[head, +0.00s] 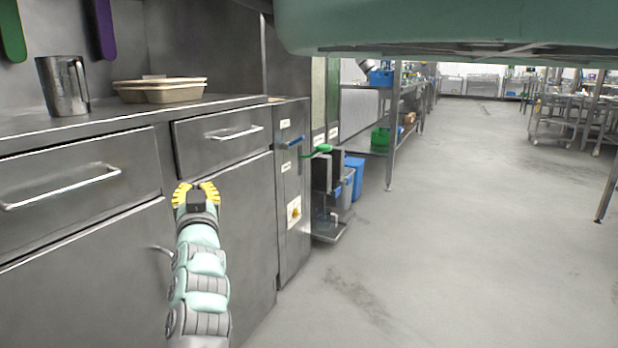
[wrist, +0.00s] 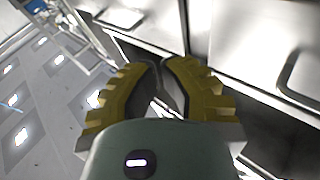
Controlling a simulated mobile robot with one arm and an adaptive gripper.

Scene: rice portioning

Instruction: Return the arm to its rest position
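My gripper (head: 196,184) is in the lower left of the head view, in front of the steel cabinet fronts and below the counter top. My arm rises to it from the bottom edge. Its two yellow, ridged fingers also show in the wrist view (wrist: 160,68). A narrow gap shows between them, and I see nothing held there. The fingers look apart from the cabinet, but the exact distance is hard to tell.
The steel counter (head: 130,117) holds a metal jug (head: 62,86) and beige trays (head: 160,92). Drawer handles (head: 62,187) stick out near my arm. A shelf rack (head: 390,130) and blue bin (head: 354,178) stand farther back. The grey floor (head: 470,240) at right is clear.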

